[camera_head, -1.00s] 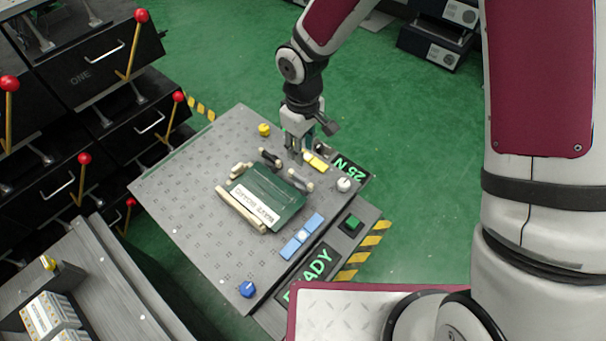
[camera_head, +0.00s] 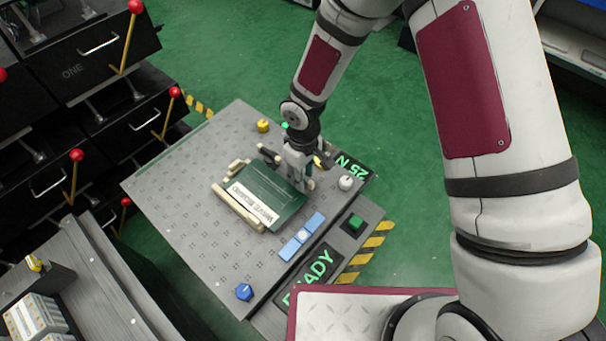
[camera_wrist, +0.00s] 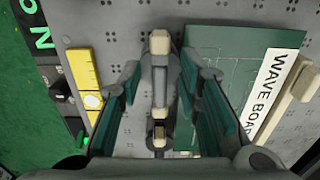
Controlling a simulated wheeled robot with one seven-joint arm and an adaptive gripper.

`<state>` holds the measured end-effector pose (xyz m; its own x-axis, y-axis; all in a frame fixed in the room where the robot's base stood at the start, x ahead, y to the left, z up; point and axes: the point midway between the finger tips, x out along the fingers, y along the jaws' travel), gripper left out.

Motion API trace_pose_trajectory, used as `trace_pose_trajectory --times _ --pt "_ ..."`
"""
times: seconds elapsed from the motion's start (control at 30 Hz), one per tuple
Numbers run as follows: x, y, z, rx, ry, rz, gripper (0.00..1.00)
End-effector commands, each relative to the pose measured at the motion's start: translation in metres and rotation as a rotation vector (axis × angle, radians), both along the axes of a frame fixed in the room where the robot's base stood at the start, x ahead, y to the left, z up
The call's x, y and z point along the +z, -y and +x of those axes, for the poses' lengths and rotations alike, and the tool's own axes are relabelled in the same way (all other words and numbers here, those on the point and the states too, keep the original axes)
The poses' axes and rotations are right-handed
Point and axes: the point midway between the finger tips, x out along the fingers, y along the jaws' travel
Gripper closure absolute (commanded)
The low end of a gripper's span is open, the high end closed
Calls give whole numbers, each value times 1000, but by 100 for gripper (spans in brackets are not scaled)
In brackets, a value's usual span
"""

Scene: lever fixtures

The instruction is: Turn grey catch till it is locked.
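The green board (camera_head: 270,190), labelled WAVE BOARD, lies on the grey perforated plate (camera_head: 185,195), with cream rails and small catches around it. It also shows in the wrist view (camera_wrist: 225,45). My gripper (camera_head: 297,180) is low over the board's upper right edge. In the wrist view, its two teal-padded fingers (camera_wrist: 158,98) stand apart on either side of a grey catch (camera_wrist: 159,78) with cream ends. I see gaps on both sides of it. In the head view the gripper hides most of this catch. A darker catch (camera_head: 267,153) is just left of the gripper.
A yellow bar (camera_wrist: 84,75) lies beside the fingers. A white knob (camera_head: 346,183), a blue bar (camera_head: 290,248), a green button (camera_head: 353,223) and a blue knob (camera_head: 244,292) are on the fixture. Black drawers with red-knobbed levers (camera_head: 77,155) stand at left. The plate's left part is clear.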

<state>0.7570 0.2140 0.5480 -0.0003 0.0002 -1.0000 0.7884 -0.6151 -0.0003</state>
Motion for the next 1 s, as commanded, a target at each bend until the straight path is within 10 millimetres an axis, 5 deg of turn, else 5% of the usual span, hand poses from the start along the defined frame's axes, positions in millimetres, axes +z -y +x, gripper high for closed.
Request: trace_pose_trajectory --times 0.2,0.33,1.0 --pt "0 0 0 0 0 0 71" --pt "0 0 0 0 0 0 100" --pt "0 0 0 -168 2 -1 100"
